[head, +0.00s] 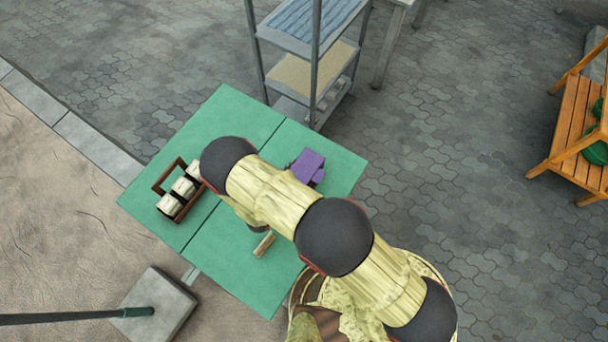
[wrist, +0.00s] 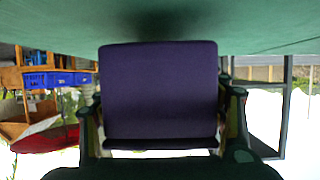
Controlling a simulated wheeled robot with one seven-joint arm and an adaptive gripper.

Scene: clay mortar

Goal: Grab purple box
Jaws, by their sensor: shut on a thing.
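The purple box (head: 308,166) is at the right part of the green table in the head view, partly hidden by my arm. In the wrist view, which looks upside down, the purple box (wrist: 160,90) fills the middle. My gripper (wrist: 163,103) has a finger on each side of it and is shut on it. The green tabletop (wrist: 260,35) lies against or very close to the box's edge, with a dark shadow there. I cannot tell whether the box is clear of the table. In the head view my arm hides most of the gripper.
A brown wooden carrier (head: 178,214) with several pale items stands on the left of the table. A small tan block (head: 264,244) lies near the front. A metal shelf rack (head: 315,65) stands close behind. A wooden bench (head: 570,120) is far right, with paved floor between.

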